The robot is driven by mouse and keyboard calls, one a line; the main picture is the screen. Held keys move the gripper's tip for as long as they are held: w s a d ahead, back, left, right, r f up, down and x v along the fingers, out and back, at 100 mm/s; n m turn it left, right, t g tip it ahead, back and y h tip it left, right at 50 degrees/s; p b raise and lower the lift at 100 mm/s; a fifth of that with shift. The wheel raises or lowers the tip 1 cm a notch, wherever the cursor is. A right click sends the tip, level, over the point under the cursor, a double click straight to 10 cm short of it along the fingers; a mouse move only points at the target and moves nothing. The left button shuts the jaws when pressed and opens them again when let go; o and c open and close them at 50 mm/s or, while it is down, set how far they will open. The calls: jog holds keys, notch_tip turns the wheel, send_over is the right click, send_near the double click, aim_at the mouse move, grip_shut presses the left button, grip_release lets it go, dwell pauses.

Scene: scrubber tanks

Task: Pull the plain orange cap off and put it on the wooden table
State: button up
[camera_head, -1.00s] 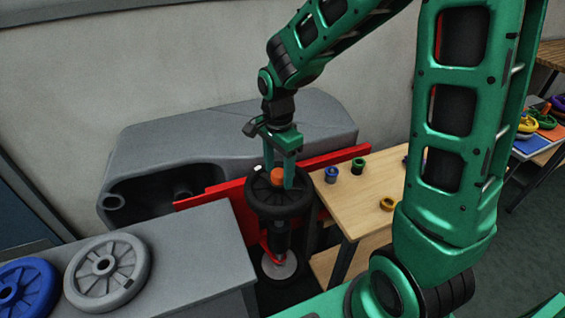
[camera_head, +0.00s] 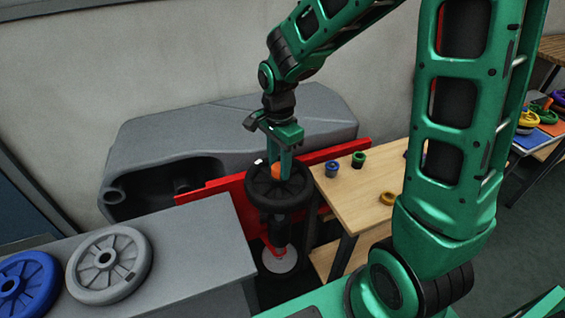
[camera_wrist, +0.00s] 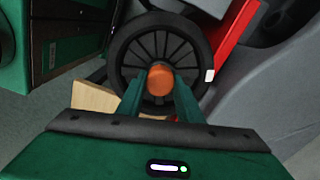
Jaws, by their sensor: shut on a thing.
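The plain orange cap (camera_head: 277,171) sits at the hub of a black spoked wheel (camera_head: 264,200) on an upright post. In the wrist view the cap (camera_wrist: 160,80) is at the middle of the wheel (camera_wrist: 125,57), between my fingertips. My gripper (camera_head: 281,168) points down from above and is shut on the cap; its fingers also show in the wrist view (camera_wrist: 160,92). I cannot tell whether the cap is still seated on the hub. The wooden table (camera_head: 350,207) stands just right of the wheel.
A blue cap (camera_head: 332,168), a green cap (camera_head: 358,159) and a yellow ring (camera_head: 388,199) stand on the wooden table, with bare wood between. A red panel (camera_head: 215,190) and grey tank (camera_head: 230,125) are behind. Grey and blue wheels lie on the grey bench (camera_head: 190,240) at left.

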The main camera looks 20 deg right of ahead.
aim_at(279, 166)
jog(key=shift+w+r, duration=0.1)
jog(key=shift+r, duration=1)
dwell(0.8)
jog(key=shift+r, duration=2.9)
